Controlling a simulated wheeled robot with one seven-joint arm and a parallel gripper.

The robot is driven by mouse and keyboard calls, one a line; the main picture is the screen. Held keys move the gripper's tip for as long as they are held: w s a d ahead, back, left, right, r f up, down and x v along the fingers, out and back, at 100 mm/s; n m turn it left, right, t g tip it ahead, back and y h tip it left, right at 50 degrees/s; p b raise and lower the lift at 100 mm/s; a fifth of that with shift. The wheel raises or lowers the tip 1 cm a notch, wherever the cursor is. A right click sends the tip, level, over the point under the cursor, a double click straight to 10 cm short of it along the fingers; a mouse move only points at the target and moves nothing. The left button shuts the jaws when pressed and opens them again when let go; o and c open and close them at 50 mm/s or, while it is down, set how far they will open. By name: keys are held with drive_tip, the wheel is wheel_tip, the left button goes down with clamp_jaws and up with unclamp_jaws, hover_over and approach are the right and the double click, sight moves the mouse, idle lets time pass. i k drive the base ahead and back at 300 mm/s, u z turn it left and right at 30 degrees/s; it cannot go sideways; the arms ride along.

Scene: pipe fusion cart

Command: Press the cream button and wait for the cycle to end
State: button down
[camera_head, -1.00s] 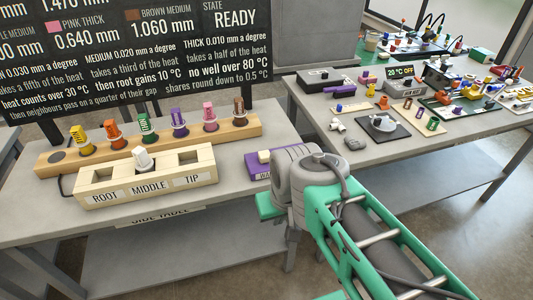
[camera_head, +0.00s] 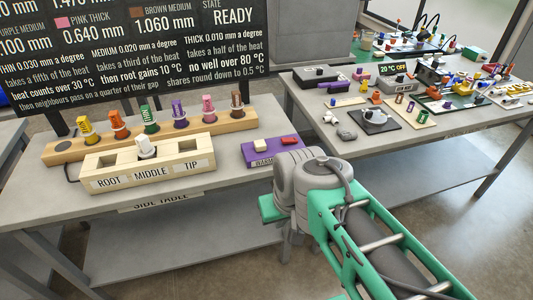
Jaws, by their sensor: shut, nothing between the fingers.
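The cream button (camera_head: 261,146) stands on top of a purple box (camera_head: 262,157) whose label is partly readable as "WARM". The box sits near the right end of the side table. A red button or piece (camera_head: 289,140) is on the same box, to the right of the cream one. Nothing touches the cream button. My green and grey arm stands in front of the box's right side, over the table's front edge.
A wooden block (camera_head: 124,182) marked ROOT, MIDDLE, TIP holds a white piece (camera_head: 146,146) in its middle slot. A rack (camera_head: 68,153) of several coloured plugs stands behind it. The board (camera_head: 150,60) reads READY. A display (camera_head: 397,69) on the right table reads 20 °C OFF.

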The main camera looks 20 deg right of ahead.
sight(260, 145)
drive_tip(key=k, duration=1.1)
drive_tip(key=u, duration=0.35)
drive_tip(key=i, duration=0.4)
drive_tip(key=u, duration=0.8)
drive_tip(key=i, duration=1.3)
drive_tip(key=z, duration=1.15)
drive_tip(key=i, duration=0.65)
drive_tip(key=z, duration=0.05)
